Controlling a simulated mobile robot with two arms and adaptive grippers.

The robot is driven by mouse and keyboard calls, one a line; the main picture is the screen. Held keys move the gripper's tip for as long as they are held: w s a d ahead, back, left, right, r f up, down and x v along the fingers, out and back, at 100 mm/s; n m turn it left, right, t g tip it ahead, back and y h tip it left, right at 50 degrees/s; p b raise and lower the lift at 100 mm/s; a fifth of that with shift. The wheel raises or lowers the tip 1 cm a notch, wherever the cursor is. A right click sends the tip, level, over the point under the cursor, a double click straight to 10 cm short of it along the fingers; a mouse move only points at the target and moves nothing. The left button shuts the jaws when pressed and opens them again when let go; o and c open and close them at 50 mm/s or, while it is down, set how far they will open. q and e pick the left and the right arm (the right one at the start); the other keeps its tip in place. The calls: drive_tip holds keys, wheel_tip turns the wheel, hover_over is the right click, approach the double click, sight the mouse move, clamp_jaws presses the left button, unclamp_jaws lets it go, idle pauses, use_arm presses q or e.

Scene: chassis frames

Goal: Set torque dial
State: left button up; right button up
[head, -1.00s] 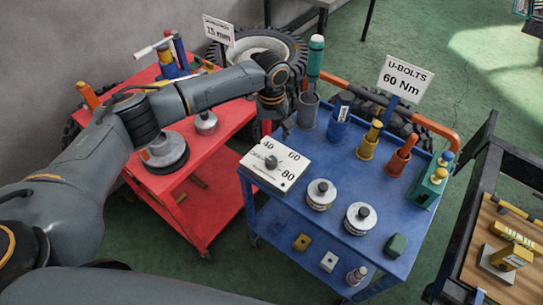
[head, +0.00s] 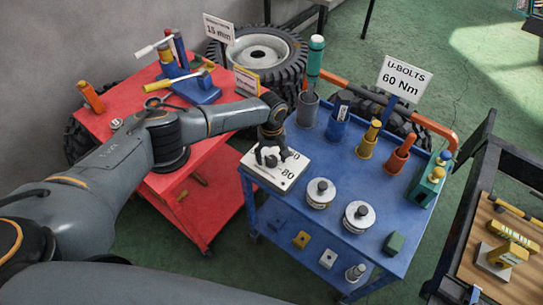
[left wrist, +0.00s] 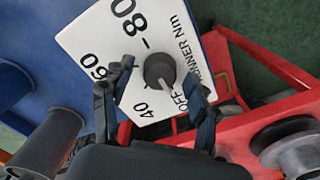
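The white dial plate (head: 272,178) sits on the near left corner of the blue cart. In the left wrist view the plate (left wrist: 88,42) shows OFF, 40, 60 and 80 around a dark round knob (left wrist: 160,67). My left gripper (head: 271,160) is over the plate. In the left wrist view its open fingers (left wrist: 158,72) stand on either side of the knob, with visible gaps; contact cannot be seen. A sign (head: 404,78) reads "U-BOLTS 60 Nm". My right gripper is out of view.
The blue cart (head: 334,165) holds two silver canisters (head: 320,193) (head: 359,216), several coloured cups along the back and a green block (head: 394,243). A red cart (head: 104,92) with tools stands left. A wood-topped cart (head: 492,224) stands right.

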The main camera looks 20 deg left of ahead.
use_arm(q)
drive_tip(key=c, duration=1)
drive_tip(key=shift+c, duration=0.2)
drive_tip(key=shift+m, duration=0.4)
drive_tip(key=m, duration=0.3)
drive_tip(key=shift+b, duration=0.35)
drive_tip(key=m, duration=0.5)
drive_tip(key=shift+b, duration=0.3)
drive_tip(key=m, duration=0.7)
drive_tip(key=shift+m+b, duration=0.3)
drive_tip(key=shift+b, duration=0.05)
drive_tip(key=m, duration=0.3)
drive_tip(key=shift+m, duration=0.3)
drive_tip(key=shift+m+b, duration=0.45)
drive_tip(key=shift+m, duration=1.35)
